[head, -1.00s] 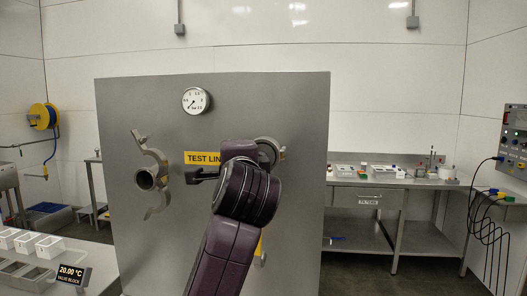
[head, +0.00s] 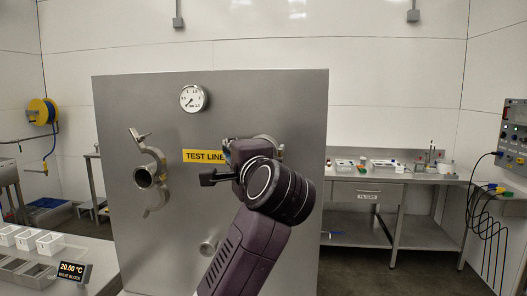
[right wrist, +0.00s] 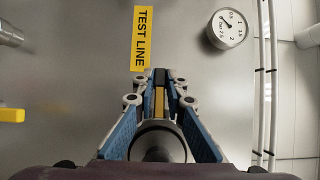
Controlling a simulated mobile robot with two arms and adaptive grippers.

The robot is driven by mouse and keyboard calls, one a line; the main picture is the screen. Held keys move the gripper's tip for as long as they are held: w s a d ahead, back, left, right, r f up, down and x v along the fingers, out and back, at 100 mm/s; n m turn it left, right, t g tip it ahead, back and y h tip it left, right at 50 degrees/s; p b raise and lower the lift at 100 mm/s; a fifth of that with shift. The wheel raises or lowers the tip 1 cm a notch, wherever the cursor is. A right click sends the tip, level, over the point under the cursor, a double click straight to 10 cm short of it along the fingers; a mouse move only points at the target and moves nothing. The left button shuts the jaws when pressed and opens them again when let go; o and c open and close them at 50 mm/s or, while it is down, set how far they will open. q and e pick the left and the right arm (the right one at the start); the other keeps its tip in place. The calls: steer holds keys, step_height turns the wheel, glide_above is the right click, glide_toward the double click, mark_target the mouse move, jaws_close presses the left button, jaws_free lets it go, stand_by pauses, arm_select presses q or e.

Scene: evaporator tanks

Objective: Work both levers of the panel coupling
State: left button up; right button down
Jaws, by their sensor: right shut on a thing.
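The grey panel (head: 115,100) carries a metal coupling behind my right arm; only its upper rim (head: 266,140) shows in the head view. My right gripper (right wrist: 161,78) has its blue-padded fingers shut on a yellow-orange lever grip (right wrist: 159,101), just below the TEST LINE label in the wrist view. A round dark pipe end (right wrist: 158,142) shows between the fingers, nearer the camera. Another yellow grip (right wrist: 11,115) is at the left edge of the wrist view, apart from the gripper. My wrist hides most of the coupling in the head view. My left gripper is out of view.
A bare pipe stub with curved ears (head: 146,176) sits on the panel's left. A pressure gauge (head: 193,98) is above the yellow label (head: 203,156). A short port (head: 208,248) is low on the panel. A workbench (head: 375,185) stands behind at right.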

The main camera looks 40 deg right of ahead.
steer(key=shift+s+a+r+n+t+y+p, duration=0.1)
steer(key=shift+a+n+t+y+p, duration=0.25)
steer(key=shift+n+y, duration=0.4)
steer(key=shift+a+n+y, duration=0.25)
steer(key=shift+n+y, duration=0.1)
steer(key=shift+y, duration=0.5)
steer(key=shift+s+a+n+y+p, duration=0.15)
steer(key=shift+n+y+p, duration=0.35)
steer(key=shift+y, duration=0.5)
steer(key=shift+s+a+n+y, duration=0.1)
steer(key=shift+a+n+y, duration=0.05)
steer(key=shift+n+y, duration=0.55)
